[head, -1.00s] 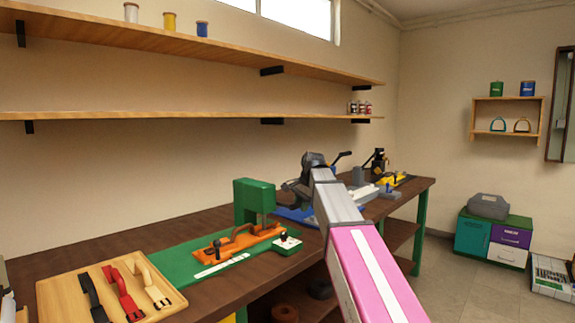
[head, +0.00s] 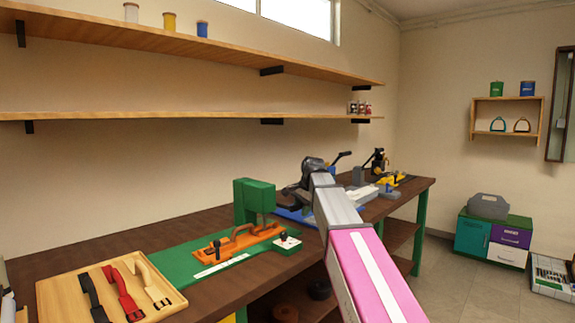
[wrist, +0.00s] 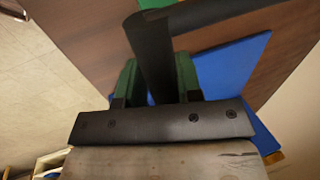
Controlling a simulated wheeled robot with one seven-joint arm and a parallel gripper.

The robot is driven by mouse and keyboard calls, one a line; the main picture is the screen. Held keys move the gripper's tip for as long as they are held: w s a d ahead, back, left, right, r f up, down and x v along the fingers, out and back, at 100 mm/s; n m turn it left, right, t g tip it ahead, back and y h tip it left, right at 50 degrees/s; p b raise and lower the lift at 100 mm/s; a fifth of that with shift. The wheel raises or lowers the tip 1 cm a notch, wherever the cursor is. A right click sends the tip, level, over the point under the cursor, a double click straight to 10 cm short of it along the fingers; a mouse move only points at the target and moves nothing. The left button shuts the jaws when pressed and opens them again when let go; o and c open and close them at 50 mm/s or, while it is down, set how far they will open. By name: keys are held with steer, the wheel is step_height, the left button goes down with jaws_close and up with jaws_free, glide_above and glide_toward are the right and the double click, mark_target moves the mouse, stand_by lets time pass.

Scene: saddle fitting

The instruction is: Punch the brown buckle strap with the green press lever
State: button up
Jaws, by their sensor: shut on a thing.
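The green press (head: 254,199) stands on the bench over a green mat. An orange fixture (head: 214,260) lies in front of it, with a brown strap (head: 235,241) along its top. My gripper (head: 324,166) is to the right of the green press, above the blue area. In the wrist view, the green fingers of my gripper (wrist: 156,85) are shut on a black bar (wrist: 152,58), which joins a crossbar at the top. The black bar also shows in the head view (head: 343,156). I cannot tell which press it belongs to.
A wooden tray (head: 60,303) at the left holds black, red and cream straps. A blue board (wrist: 232,75) lies beneath my gripper. Other tools (head: 376,160) stand at the bench's far end. Shelves (head: 150,115) run along the wall.

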steer(key=shift+r, duration=1.5)
steer(key=shift+c, duration=0.7)
steer(key=shift+w+a+r, duration=0.15)
steer(key=shift+r, duration=0.6)
steer(key=shift+w+a+r, duration=0.1)
steer(key=shift+r, duration=0.7)
steer(key=shift+w+a+r, duration=0.15)
steer(key=shift+r, duration=0.6)
steer(key=w+a+r, duration=0.4)
steer(key=r, duration=0.4)
steer(key=shift+w+a+r, duration=0.2)
steer(key=shift+r, duration=0.1)
steer(key=shift+o, duration=0.6)
steer(key=shift+r, duration=0.1)
steer(key=shift+o, duration=0.6)
steer(key=shift+w+a, duration=0.15)
steer(key=o, duration=0.5)
